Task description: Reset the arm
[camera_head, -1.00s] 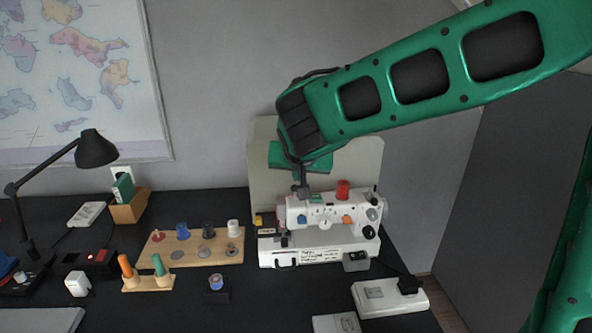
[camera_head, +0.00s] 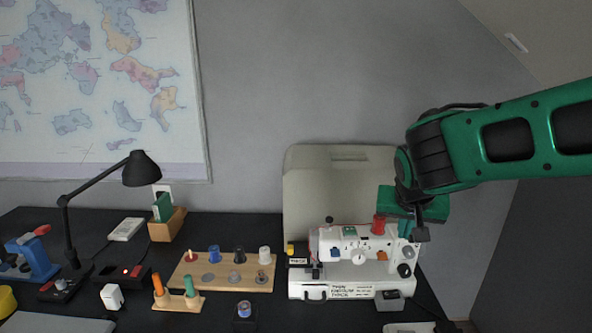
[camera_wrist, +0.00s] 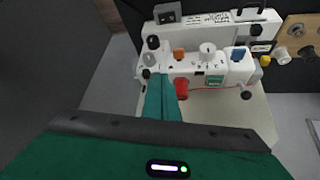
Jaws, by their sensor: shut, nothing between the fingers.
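My green arm reaches in from the right in the head view. My gripper (camera_head: 421,236) hangs beside the right end of the white sewing machine (camera_head: 345,286), in front of the beige panel behind it. It is shut and empty. In the wrist view my gripper's green fingers (camera_wrist: 161,88) point toward the sewing machine (camera_wrist: 226,32), close to its red spool (camera_wrist: 181,88). I cannot tell whether they touch anything.
The beige panel (camera_head: 318,190) stands behind the machine. A wooden spool board (camera_head: 225,285), two screwdriver-like handles in a wooden stand (camera_head: 178,304) and a black lamp (camera_head: 141,169) are to the left.

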